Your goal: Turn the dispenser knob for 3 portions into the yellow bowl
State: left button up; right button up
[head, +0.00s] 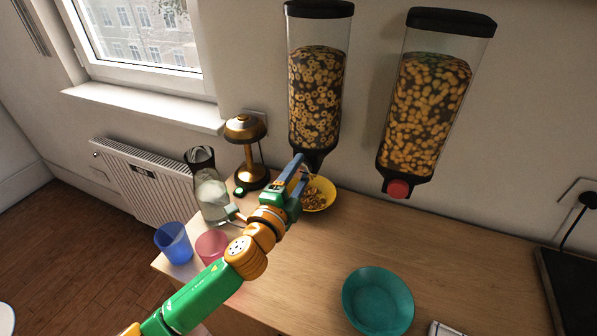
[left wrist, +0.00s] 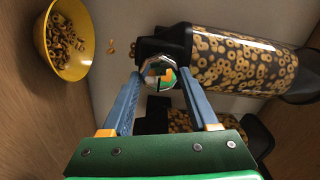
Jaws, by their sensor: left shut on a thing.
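The left dispenser (head: 316,95), a clear tube of ring cereal with black lid and base, hangs on the wall; it lies sideways in the left wrist view (left wrist: 238,62). Its shiny faceted knob (left wrist: 158,76) is between the fingertips of my left gripper (left wrist: 160,74), which is shut on it. In the head view my left gripper (head: 295,170) covers the knob. The yellow bowl (head: 329,190) stands on the counter below the outlet, partly hidden by the gripper, with ring cereal in it. It also shows in the left wrist view (left wrist: 86,68). My right gripper is out of view.
A second dispenser (head: 427,110) with a red knob (head: 398,189) hangs to the right. A teal bowl (head: 378,300), blue cup (head: 174,243), pink cup (head: 212,246), glass jar (head: 211,196) and brass lamp (head: 246,150) stand around.

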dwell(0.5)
pick_arm(q)
jog(key=o, duration=1.4)
jog(key=v, duration=0.7)
jog(key=shift+b, duration=0.35)
